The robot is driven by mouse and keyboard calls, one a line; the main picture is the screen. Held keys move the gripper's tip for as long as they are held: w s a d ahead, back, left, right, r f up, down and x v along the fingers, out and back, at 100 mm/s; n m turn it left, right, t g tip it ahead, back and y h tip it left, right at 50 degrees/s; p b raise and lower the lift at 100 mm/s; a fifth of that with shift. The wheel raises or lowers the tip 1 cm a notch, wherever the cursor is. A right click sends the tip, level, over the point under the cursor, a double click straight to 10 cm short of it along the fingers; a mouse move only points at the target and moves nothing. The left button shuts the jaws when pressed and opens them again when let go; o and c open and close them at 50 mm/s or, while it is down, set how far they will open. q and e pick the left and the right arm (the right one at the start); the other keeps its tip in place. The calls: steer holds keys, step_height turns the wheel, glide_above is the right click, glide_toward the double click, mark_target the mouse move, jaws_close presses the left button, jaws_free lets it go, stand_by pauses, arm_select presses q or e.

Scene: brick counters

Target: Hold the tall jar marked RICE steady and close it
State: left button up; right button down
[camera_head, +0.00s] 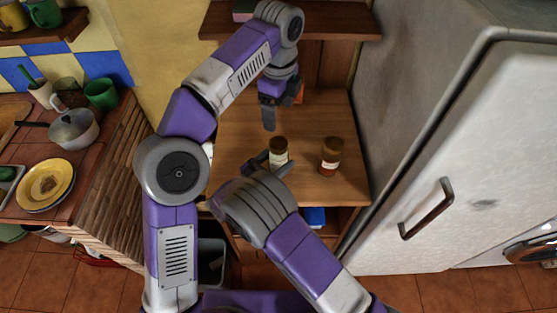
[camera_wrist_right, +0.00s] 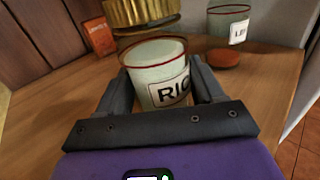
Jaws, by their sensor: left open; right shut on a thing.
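The tall jar marked RICE stands on the wooden counter; it shows in the head view (camera_head: 279,161) and in the right wrist view (camera_wrist_right: 160,84). My right gripper (camera_wrist_right: 158,88) is shut on its sides. A gold ridged lid (camera_wrist_right: 140,12) shows above the jar's mouth in the right wrist view, cut off by the top edge. I cannot tell whether it touches the rim. In the head view the jar has a dark brown top. My left gripper (camera_head: 269,118) is open, pointing down above the counter behind the jar, with no thing seen in it.
A second jar (camera_head: 331,157), its label starting "LE" (camera_wrist_right: 239,31), stands to the right. An orange box (camera_wrist_right: 100,36) stands at the back. The fridge (camera_head: 450,150) bounds the right; a shelf (camera_head: 335,25) hangs above.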

arm_select(q)
steer(key=shift+r, duration=0.4)
arm_select(e)
steer(key=shift+c, duration=0.3)
jaws_free()
